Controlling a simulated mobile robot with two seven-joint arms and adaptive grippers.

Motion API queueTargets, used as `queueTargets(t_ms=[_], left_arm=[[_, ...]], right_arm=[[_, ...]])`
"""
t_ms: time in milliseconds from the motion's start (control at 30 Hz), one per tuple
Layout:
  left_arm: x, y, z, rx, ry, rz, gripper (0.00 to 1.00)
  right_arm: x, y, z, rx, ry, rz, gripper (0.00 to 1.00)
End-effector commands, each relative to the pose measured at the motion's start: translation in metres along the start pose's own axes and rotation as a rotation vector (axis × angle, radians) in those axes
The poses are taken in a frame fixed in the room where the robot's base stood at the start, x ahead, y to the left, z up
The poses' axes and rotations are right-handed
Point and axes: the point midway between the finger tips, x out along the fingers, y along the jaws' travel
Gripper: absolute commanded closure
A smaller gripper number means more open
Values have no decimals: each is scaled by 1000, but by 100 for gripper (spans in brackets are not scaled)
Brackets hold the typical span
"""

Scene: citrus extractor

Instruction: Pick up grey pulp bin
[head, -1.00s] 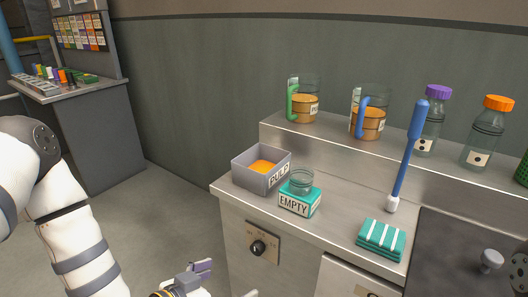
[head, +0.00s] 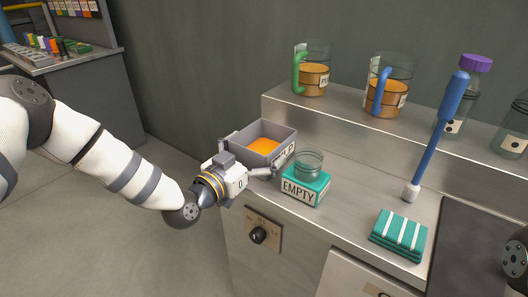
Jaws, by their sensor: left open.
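The grey pulp bin (head: 284,132) is an open box with orange pulp inside. It stands upright at the left end of the steel counter in the head view. Its front label is partly hidden by my gripper. My left gripper (head: 250,160) is open at the bin's near left side, with one finger in front of the label face and the other near the left wall. I cannot tell whether the fingers touch the bin. My right gripper is not in view.
A teal "EMPTY" block (head: 301,189) with a glass jar (head: 309,164) stands close right of the bin. A folded teal cloth (head: 398,234) and a blue-handled tool (head: 437,137) are further right. Two jugs (head: 312,75) stand on the raised shelf behind.

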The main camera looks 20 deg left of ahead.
Motion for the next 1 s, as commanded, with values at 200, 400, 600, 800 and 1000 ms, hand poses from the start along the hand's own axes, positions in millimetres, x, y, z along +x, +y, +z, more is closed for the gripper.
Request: queueTargets(t_ms=[200, 400, 600, 800, 1000], left_arm=[[1, 0, -1, 0, 0, 0, 5], [0, 0, -1, 0, 0, 0, 48], [1, 0, -2, 0, 3, 0, 48], [1, 0, -21, 2, 9, 1, 48], [-21, 16, -78, 5, 21, 4, 48]], right_arm=[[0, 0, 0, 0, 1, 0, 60], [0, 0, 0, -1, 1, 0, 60], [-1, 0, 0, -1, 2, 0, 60], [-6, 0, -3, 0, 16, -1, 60], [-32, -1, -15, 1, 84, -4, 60]])
